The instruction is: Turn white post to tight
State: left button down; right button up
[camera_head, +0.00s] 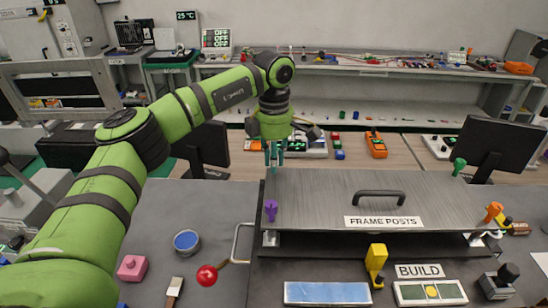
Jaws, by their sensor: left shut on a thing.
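A grey metal plate (330,195) labelled FRAME POSTS has coloured posts at its corners. A purple post (270,209) is at the front left, an orange post (493,212) at the front right and a green post (459,166) at the back right. My left gripper (274,164) points down at the plate's back left corner, its teal fingers shut on what must be the white post. The fingers hide that post, so its angle cannot be seen. My right gripper is not in view.
A black handle (380,194) stands on the plate. In front are a yellow lever (376,262), a blue panel (328,293) and a BUILD label (419,271). A red ball knob (207,275), a pink block (132,268) and a blue tin (187,242) are at left. Monitors stand behind.

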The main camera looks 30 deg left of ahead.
pick_arm(q)
jog(key=shift+f, duration=0.15)
dwell(0.4)
jog(key=c, duration=1.1)
grip_release()
notch_tip(320, 180, up, 12)
